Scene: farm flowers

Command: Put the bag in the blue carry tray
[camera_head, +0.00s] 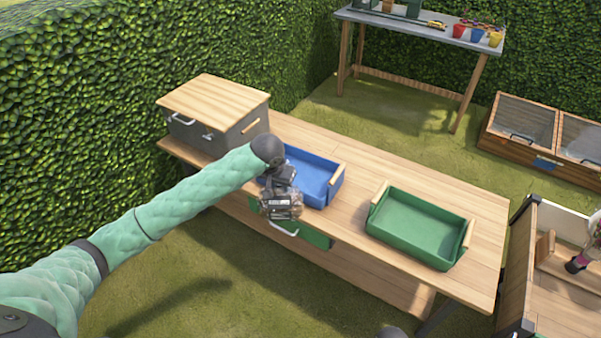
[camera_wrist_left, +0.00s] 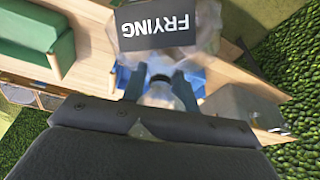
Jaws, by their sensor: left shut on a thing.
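The bag (camera_wrist_left: 157,27) is clear plastic with a black label reading "FRYING", and fills the top middle of the left wrist view. My left gripper (camera_wrist_left: 160,78) is shut on its narrow neck. In the head view the gripper (camera_head: 281,188) and the bag (camera_head: 284,211) are at the near left side of the blue carry tray (camera_head: 322,190), in front of part of it. The bag appears raised, but its exact height over the tray's edge is hard to tell. The visible part of the tray's inside looks empty. My right gripper is out of view.
A green tray (camera_head: 410,239) stands to the right on the same wooden table (camera_head: 352,232). A grey box with a wooden lid (camera_head: 213,98) stands at the left end. A green drawer front with a handle (camera_head: 316,237) sits under the tabletop.

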